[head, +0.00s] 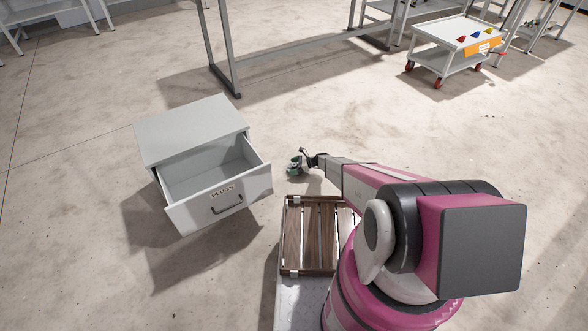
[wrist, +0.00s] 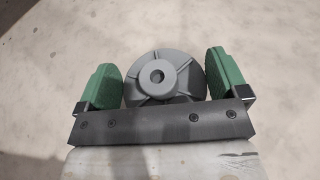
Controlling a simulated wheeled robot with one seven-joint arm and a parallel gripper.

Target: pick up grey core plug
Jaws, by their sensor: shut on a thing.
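The grey core plug (wrist: 178,72) is a round ribbed disc with a raised hub and a hole in its middle. In the wrist view it sits between the two green finger pads of my gripper, which is shut on it. In the head view my gripper (head: 295,166) is small, just right of the open drawer and outside it. The plug is hard to make out there. The floor behind the plug looks blurred and empty in the wrist view.
A grey cabinet (head: 190,128) has its drawer (head: 222,203) pulled open, labelled PLUGS; its visible inside looks empty. A slatted wooden crate (head: 309,235) is in front of my arm. A white trolley (head: 447,35) with small coloured pieces stands far right. Open floor lies between.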

